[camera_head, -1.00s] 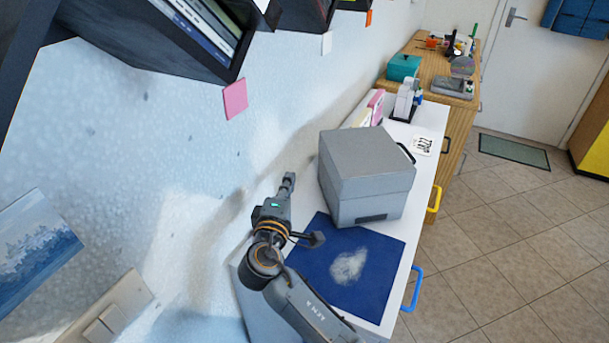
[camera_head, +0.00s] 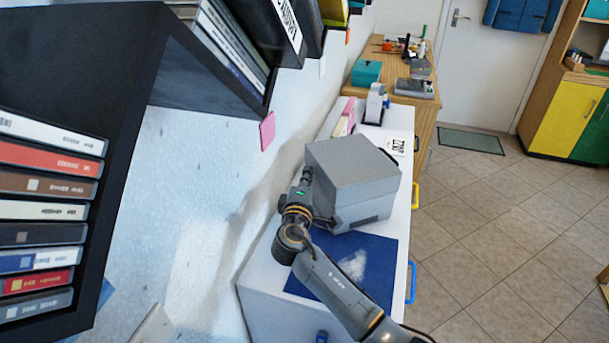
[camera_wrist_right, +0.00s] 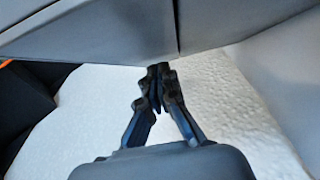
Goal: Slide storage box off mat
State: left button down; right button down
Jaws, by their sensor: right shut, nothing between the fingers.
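The grey storage box (camera_head: 352,158) stands closed and upright on the white counter, at the far edge of the blue mat (camera_head: 378,258). I cannot tell whether its base still overlaps the mat. A pale patch marks the mat's middle. My right gripper (camera_head: 306,174) is at the box's left side, between box and wall; whether it touches is unclear. In the right wrist view its fingers (camera_wrist_right: 158,73) are closed together and empty, in front of a grey surface. My right forearm hides part of the mat. My left gripper is out of view.
Dark shelves with disc cases (camera_head: 42,232) hang at the left and overhead. A pink note (camera_head: 267,131) hangs below one. Behind the box are a label card (camera_head: 397,146) and a white device (camera_head: 376,104). Coloured handles (camera_head: 411,283) line the counter's right side.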

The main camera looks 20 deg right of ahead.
jog(key=d, duration=0.2)
jog(key=s+d, duration=0.1)
jog(key=d, duration=0.3)
jog(key=shift+s+d+p, duration=0.25)
jog(key=shift+d+p, duration=0.1)
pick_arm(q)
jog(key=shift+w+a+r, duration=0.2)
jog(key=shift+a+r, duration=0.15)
pick_arm(e)
jog(key=shift+a, duration=0.1)
